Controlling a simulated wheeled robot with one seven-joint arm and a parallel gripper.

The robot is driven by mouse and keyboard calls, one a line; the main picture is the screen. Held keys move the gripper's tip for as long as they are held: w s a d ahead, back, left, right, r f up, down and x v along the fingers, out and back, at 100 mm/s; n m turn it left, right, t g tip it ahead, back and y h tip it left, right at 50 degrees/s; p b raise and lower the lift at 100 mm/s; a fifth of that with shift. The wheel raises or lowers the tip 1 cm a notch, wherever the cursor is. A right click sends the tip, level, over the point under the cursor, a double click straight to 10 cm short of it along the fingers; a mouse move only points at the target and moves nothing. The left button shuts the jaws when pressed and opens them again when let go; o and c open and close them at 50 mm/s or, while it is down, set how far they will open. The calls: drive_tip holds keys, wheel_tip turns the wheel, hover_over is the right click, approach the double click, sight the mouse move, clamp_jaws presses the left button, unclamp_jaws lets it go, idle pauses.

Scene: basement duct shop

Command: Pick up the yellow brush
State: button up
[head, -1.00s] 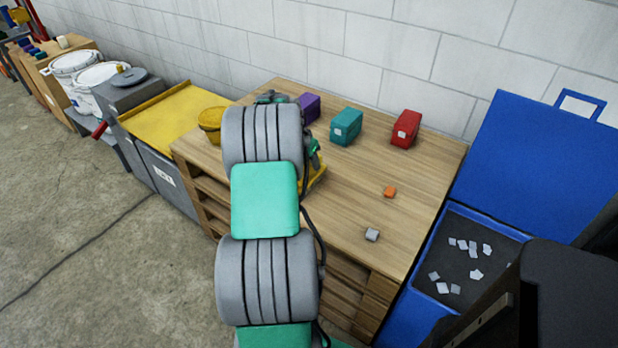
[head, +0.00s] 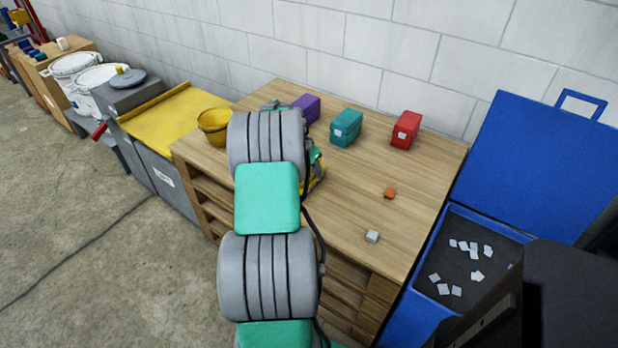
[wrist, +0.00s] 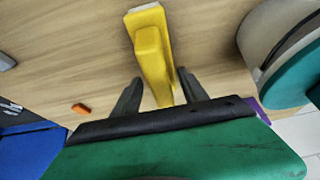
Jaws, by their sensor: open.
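The yellow brush (wrist: 150,48) lies on the wooden bench top in the wrist view, its wide pale-edged end away from my gripper and its narrow end between my fingers. My gripper (wrist: 160,77) is open, with one dark finger on each side of the brush's narrow end. Whether the fingers touch it or hover above it I cannot tell. In the head view my arm hides most of the brush, and only a yellow edge (head: 319,181) shows beside it.
On the wooden bench (head: 400,190) stand purple (head: 308,106), teal (head: 346,127) and red (head: 406,130) boxes along the back. A yellow bucket (head: 213,127) is at the left. An orange block (head: 390,193) and a grey block (head: 372,236) lie right. An open blue bin (head: 530,165) adjoins.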

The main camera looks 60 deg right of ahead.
clamp_jaws()
idle(0.4)
idle(0.9)
